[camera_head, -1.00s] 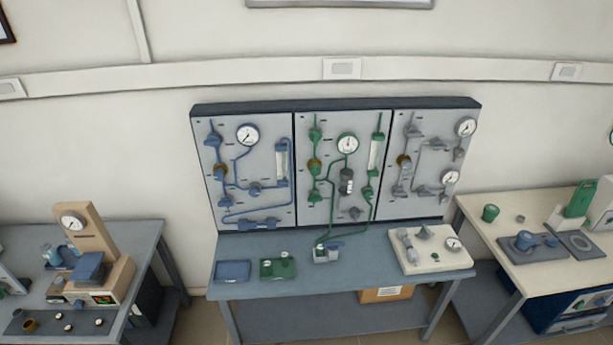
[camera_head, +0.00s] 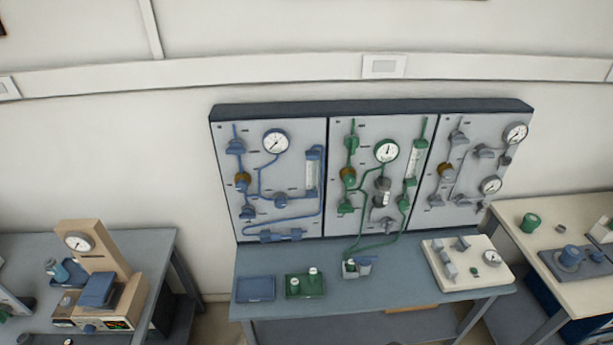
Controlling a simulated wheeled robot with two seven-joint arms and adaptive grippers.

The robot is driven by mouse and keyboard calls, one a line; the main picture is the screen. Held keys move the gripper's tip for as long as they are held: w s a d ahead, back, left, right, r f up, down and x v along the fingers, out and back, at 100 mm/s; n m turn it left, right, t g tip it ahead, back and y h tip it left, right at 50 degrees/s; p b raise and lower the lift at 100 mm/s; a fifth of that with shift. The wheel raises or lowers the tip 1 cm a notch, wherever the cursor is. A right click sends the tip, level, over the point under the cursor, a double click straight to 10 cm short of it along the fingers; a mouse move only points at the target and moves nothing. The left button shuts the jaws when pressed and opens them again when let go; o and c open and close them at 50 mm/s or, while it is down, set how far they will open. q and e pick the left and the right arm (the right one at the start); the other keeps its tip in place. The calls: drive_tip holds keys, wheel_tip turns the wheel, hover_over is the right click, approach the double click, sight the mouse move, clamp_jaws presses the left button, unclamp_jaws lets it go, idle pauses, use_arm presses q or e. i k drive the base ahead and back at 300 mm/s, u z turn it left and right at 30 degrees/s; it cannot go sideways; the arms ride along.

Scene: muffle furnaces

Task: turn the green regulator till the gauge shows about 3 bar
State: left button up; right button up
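The middle wall panel carries green piping with a round white gauge (camera_head: 387,151) at its upper part. Its needle is too small to read for certain. A dark grey cylindrical part (camera_head: 382,191) hangs below the gauge. I cannot tell for certain which part is the green regulator. Neither of my grippers shows in the head view.
A blue-grey table (camera_head: 330,300) stands under the panels. It holds a blue tray (camera_head: 256,289), a green tray (camera_head: 305,285) with small items, and a white board (camera_head: 466,264) with grey fittings. Side tables flank it at left (camera_head: 140,250) and right.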

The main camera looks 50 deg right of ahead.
sight(350, 180)
drive_tip(key=z, duration=0.05)
drive_tip(key=i, duration=0.75)
drive_tip(key=z, duration=1)
drive_tip(key=i, duration=0.5)
drive_tip(key=z, duration=0.6)
